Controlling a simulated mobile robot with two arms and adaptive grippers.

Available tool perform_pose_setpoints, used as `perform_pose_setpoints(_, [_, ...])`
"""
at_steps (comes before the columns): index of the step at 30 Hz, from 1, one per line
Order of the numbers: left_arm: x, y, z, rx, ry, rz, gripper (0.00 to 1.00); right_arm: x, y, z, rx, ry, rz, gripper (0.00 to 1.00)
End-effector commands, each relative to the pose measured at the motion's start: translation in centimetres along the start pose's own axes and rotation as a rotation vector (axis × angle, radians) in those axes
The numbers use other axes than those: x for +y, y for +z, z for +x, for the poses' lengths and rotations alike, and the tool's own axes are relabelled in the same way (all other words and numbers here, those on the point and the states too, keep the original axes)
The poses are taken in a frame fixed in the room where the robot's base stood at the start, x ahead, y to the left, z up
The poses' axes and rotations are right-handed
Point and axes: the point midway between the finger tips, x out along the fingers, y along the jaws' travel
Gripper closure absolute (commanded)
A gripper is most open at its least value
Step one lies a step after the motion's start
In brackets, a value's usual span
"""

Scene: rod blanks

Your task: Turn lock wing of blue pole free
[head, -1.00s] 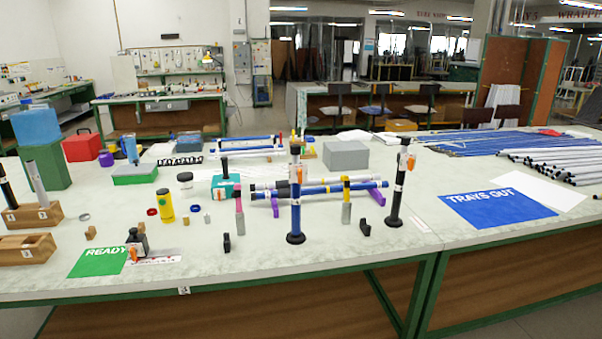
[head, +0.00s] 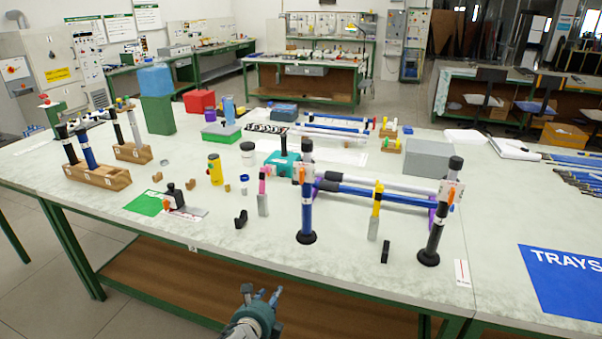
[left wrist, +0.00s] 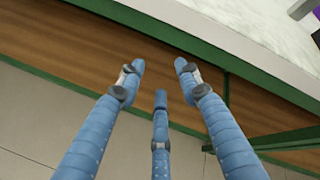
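The blue pole (head: 307,213) stands upright on a round black base near the table's front edge in the head view. Its top has a black cap and a white collar, with a small orange lock wing (head: 302,176) on the collar's left side. My left gripper (head: 263,293) is at the bottom of the head view, in front of the table edge, below and left of the pole and apart from it. In the left wrist view its three blue fingers (left wrist: 160,80) are spread with nothing between them. The pole and wing cannot be made out there. My right gripper is not in view.
A black pole (head: 435,220) with an orange wing stands right of the blue pole. A blue bar (head: 375,196) lies on purple supports behind. A small black block (head: 241,219) and a pink-topped post (head: 263,200) stand left. The green table edge (left wrist: 185,45) lies beyond my fingers.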

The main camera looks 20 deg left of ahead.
Motion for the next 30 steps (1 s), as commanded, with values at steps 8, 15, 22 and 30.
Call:
perform_pose_setpoints(8, [-21.5, 13.2, -8.2, -0.327, -0.251, 0.692, 0.66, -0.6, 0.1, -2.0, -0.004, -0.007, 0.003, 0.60])
perform_pose_setpoints(15, [-26.3, 15.8, -11.2, -0.442, -0.281, 0.869, 0.66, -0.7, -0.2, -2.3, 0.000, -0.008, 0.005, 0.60])
perform_pose_setpoints(22, [-27.9, 16.8, -8.0, -0.443, -0.280, 0.869, 0.66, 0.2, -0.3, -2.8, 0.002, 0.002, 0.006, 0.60])
perform_pose_setpoints(30, [-29.8, 18.0, -3.8, -0.441, -0.282, 0.866, 0.66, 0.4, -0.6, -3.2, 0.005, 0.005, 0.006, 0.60])
